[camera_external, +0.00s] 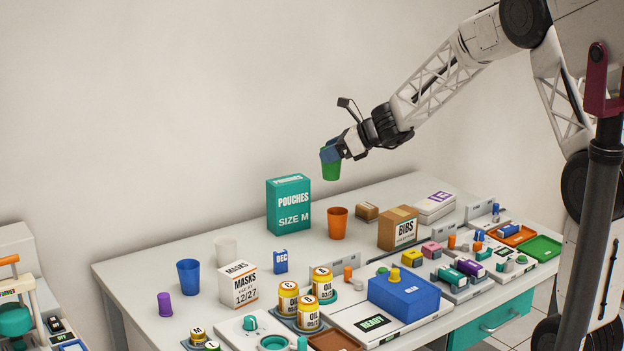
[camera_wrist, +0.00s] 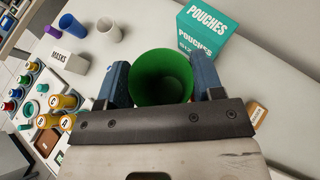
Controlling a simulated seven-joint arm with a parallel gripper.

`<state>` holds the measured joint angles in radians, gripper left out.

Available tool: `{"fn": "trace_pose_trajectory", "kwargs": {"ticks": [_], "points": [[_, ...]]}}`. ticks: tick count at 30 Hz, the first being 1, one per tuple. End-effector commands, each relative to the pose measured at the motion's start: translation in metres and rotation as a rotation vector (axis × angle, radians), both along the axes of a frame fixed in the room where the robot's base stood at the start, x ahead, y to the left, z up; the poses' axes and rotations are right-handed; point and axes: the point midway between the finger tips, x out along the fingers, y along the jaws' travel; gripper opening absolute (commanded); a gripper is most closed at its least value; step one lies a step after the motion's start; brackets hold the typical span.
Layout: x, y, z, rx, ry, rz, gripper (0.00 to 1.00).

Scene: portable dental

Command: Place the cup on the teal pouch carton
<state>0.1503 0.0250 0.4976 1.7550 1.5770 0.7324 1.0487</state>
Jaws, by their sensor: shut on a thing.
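My gripper (camera_external: 330,151) is shut on a green cup (camera_external: 331,170) and holds it upright in the air, above the table and to the right of the pouch carton. In the wrist view the green cup (camera_wrist: 161,78) sits between the two blue fingers of my gripper (camera_wrist: 163,85), its open top facing the camera. The teal pouch carton (camera_external: 289,207) stands upright on the table, marked "POUCHES SIZE M". In the wrist view the carton (camera_wrist: 208,30) is just beyond the cup at the upper right. Its top appears bare.
An orange cup (camera_external: 337,223) stands right of the carton. A blue cup (camera_external: 188,277), a white cup (camera_external: 226,250) and a masks box (camera_external: 238,285) stand to the left. A bibs box (camera_external: 398,228) is at the right. The table behind the carton is clear.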

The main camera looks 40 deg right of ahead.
Motion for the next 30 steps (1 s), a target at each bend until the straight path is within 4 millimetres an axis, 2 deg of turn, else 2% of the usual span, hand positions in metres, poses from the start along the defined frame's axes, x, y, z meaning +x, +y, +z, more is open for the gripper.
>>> {"fn": "trace_pose_trajectory", "kwargs": {"ticks": [11, 17, 30], "points": [[0.000, -0.002, 0.002, -0.001, -0.001, -0.002, 0.39], [0.008, -0.002, 0.001, 0.000, 0.000, -0.001, 0.39], [0.060, -0.002, -0.004, -0.001, -0.001, -0.002, 0.39]]}}
